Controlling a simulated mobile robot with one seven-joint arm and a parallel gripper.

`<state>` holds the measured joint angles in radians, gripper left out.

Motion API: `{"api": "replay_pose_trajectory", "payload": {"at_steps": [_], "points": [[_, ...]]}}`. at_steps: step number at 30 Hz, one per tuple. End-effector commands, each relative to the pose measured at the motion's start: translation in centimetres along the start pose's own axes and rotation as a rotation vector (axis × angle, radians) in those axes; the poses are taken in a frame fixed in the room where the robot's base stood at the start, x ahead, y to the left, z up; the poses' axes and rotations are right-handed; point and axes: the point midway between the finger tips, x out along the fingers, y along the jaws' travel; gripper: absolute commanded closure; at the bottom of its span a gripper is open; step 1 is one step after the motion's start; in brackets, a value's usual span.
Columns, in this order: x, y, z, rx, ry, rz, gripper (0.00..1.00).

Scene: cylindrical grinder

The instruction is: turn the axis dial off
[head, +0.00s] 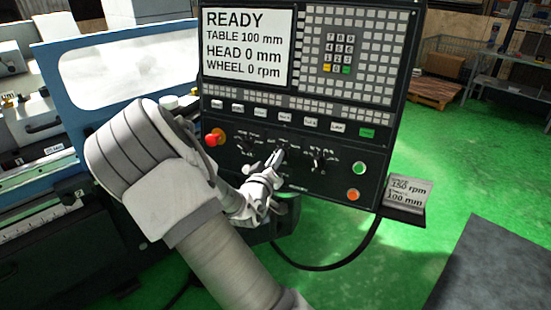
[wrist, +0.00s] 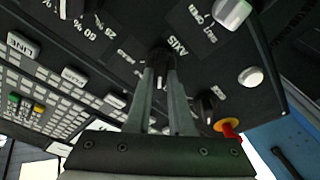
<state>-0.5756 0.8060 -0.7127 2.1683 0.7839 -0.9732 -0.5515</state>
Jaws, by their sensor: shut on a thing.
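The axis dial (wrist: 160,56) is a small dark knob on the black control panel, beside a white AXIS label in the wrist view. My gripper (wrist: 161,72) has both fingers closed on it, one finger on each side, and they hide much of the knob. In the head view my gripper (head: 277,158) reaches the lower panel at the middle of the row of dials. The dial's pointer direction cannot be made out.
The panel's screen (head: 247,45) reads READY, TABLE 100 mm, HEAD 0 mm, WHEEL 0 rpm. A red emergency button (head: 213,138) is left of the gripper. Another dial (head: 320,157), a green button (head: 359,168) and an orange button (head: 353,195) are right.

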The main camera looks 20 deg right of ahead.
Motion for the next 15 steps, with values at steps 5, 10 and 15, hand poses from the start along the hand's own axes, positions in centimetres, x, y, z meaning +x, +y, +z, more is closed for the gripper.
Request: {"api": "replay_pose_trajectory", "payload": {"at_steps": [5, 10, 15], "points": [[-0.02, -0.05, 0.00, -0.004, 0.001, -0.002, 1.00], [-0.02, -0.05, 0.00, -0.004, 0.001, -0.001, 0.75], [-0.02, -0.04, 0.00, -0.003, 0.000, -0.001, 0.50]]}}
